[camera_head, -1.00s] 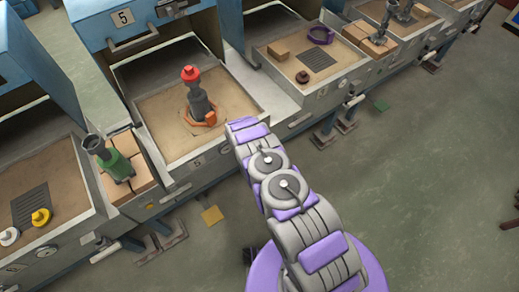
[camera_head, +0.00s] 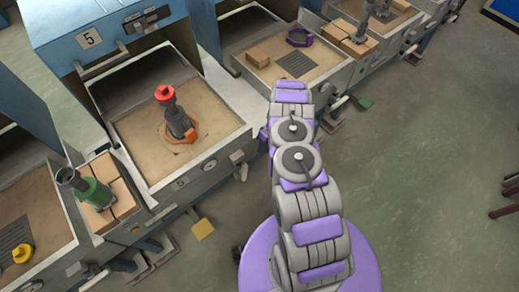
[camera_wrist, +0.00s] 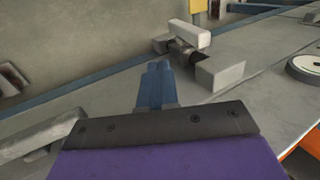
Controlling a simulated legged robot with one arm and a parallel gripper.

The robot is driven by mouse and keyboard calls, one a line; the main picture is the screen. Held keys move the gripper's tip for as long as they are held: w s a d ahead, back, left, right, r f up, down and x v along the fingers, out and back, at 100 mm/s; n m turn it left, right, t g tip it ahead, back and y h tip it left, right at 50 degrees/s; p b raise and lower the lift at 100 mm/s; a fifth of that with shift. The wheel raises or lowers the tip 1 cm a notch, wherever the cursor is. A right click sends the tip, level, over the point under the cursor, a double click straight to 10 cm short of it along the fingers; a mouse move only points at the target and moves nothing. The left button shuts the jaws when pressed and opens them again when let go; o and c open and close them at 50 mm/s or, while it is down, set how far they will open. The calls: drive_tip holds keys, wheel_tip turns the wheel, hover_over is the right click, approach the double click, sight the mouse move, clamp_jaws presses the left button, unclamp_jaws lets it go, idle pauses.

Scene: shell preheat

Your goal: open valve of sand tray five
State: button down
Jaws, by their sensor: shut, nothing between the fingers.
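Sand tray five (camera_head: 178,184), under the blue cabinet with the "5" plate (camera_head: 89,39), holds sand and a dark grey fitting (camera_head: 178,122) with a red top and orange base. A small grey valve handle (camera_head: 238,157) shows on its front right of the round gauge. In the wrist view a grey valve with a blocky handle (camera_wrist: 190,34) sticks out from the panel, beyond and right of the fingertips. My gripper (camera_wrist: 155,68) has its blue fingers together, empty, and apart from that handle. In the head view my arm hides the gripper.
The round gauge (camera_wrist: 307,68) is at the right of the wrist view. A pale grey bar (camera_wrist: 40,134) is at the lower left. A neighbouring tray (camera_head: 262,83) stands right of tray five; a green fitting (camera_head: 93,192) is to the left. Open floor (camera_head: 420,180) lies right.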

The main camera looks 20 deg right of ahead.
sight(244, 172)
drive_tip(key=s+a+f+b, duration=0.2)
drive_tip(key=a+f, duration=0.4)
drive_tip(key=shift+s+f, duration=0.15)
drive_tip(key=shift+f, duration=0.15)
idle(0.4)
drive_tip(key=shift+s+a+r+t+h+p, duration=0.2)
drive_tip(key=shift+a+h+p, duration=0.1)
drive_tip(key=shift+a+h, duration=0.2)
drive_tip(key=shift+s+a+r+t+h+p, duration=0.15)
drive_tip(key=shift+a+h+p, duration=0.1)
drive_tip(key=shift+a+h, duration=0.25)
drive_tip(key=shift+a, duration=0.2)
